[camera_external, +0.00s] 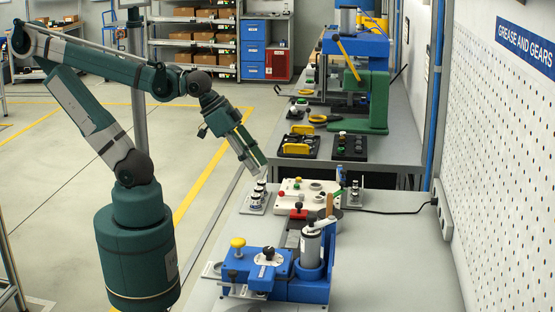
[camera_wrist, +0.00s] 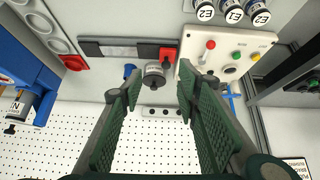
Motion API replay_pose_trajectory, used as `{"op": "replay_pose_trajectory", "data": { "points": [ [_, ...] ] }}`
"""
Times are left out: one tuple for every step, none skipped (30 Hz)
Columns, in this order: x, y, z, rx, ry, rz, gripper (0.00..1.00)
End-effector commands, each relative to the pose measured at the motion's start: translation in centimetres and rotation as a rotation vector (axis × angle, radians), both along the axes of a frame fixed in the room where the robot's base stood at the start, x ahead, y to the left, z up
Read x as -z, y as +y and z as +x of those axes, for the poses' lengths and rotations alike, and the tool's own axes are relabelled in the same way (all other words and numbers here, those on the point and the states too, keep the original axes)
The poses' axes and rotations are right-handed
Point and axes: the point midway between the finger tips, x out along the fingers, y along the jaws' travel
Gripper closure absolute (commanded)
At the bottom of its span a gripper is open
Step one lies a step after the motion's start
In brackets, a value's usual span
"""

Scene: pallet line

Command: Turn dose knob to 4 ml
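A black knob (camera_external: 268,253) sits on a pale plate on top of the blue machine (camera_external: 300,289) at the front of the bench; it looks like the dose knob, but its scale is too small to read. The blue machine's edge also shows at the left of the wrist view (camera_wrist: 22,62). My gripper (camera_external: 254,168) is above the bench, behind and left of the machine, apart from the knob. In the wrist view its two green fingers (camera_wrist: 158,92) are spread with nothing between them. The knob is not identifiable in the wrist view.
A white panel (camera_external: 291,190) with coloured buttons and several labelled cylinders (camera_external: 257,194) stand below my gripper. A yellow knob (camera_external: 238,243) and upright metal cylinder (camera_external: 311,246) flank the black knob.

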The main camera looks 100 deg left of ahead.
Motion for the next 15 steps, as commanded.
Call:
{"op": "replay_pose_trajectory", "data": {
  "points": [
    [-0.6,-0.4,0.4,-0.003,0.007,-0.008,0.68],
    [-0.8,-0.7,0.6,-0.007,0.012,-0.015,0.68],
    [-1.2,-1.0,0.9,-0.012,0.021,-0.024,0.68],
    [-1.4,-1.3,1.1,-0.017,0.027,-0.031,0.68],
    [-1.7,-1.6,1.4,-0.024,0.033,-0.039,0.68],
    [-2.1,-2.1,1.8,-0.031,0.043,-0.051,0.68],
    [-2.4,-2.5,2.0,-0.038,0.051,-0.059,0.68],
    [-2.6,-2.9,2.3,-0.044,0.059,-0.067,0.68],
    [-3.0,-3.4,2.7,-0.053,0.07,-0.079,0.68],
    [-3.3,-3.8,3.0,-0.06,0.078,-0.088,0.68],
    [-3.5,-4.2,3.3,-0.067,0.087,-0.095,0.68],
    [-3.9,-4.7,3.6,-0.077,0.098,-0.106,0.68],
    [-4.1,-5.2,3.9,-0.085,0.106,-0.114,0.68],
    [-4.3,-5.6,4.2,-0.091,0.115,-0.121,0.68],
    [-4.6,-6.1,4.5,-0.102,0.127,-0.132,0.68]
  ]
}}
